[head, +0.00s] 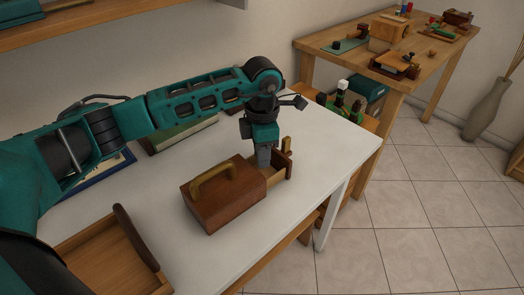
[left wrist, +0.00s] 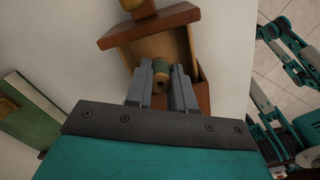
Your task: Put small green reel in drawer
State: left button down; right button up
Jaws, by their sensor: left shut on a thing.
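The small green reel (left wrist: 161,68), green with a tan end, is between the fingertips of my left gripper (left wrist: 160,82), which is shut on it. In the head view, my left gripper (head: 263,158) points down over the open drawer (head: 284,172), and the reel is hidden. The drawer sticks out from the right end of a brown wooden box (head: 225,197) with a brass handle. In the left wrist view, the reel is over or within the drawer (left wrist: 183,45); I cannot tell whether it touches the bottom. My right gripper is not seen.
The box stands on a white table (head: 330,160). A wooden tray (head: 100,262) with a dark handle is at the front left. A green flat thing (head: 180,133) lies behind my left arm. A wooden workbench (head: 350,35) with several objects stands at the back right.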

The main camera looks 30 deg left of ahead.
pick_arm(q)
jog(key=shift+f+b, duration=0.3)
jog(key=shift+f, duration=0.2)
jog(key=shift+f+b, duration=0.95)
jog(key=shift+f, duration=0.35)
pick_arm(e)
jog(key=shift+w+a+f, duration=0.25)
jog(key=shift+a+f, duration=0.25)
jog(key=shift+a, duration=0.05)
pick_arm(q)
jog(key=shift+r, duration=0.15)
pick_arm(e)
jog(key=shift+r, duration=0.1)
pick_arm(q)
jog(key=c, duration=0.9)
grip_release()
jog(key=shift+r, duration=0.1)
jog(key=shift+r+p, duration=1.15)
jog(key=shift+r, duration=0.25)
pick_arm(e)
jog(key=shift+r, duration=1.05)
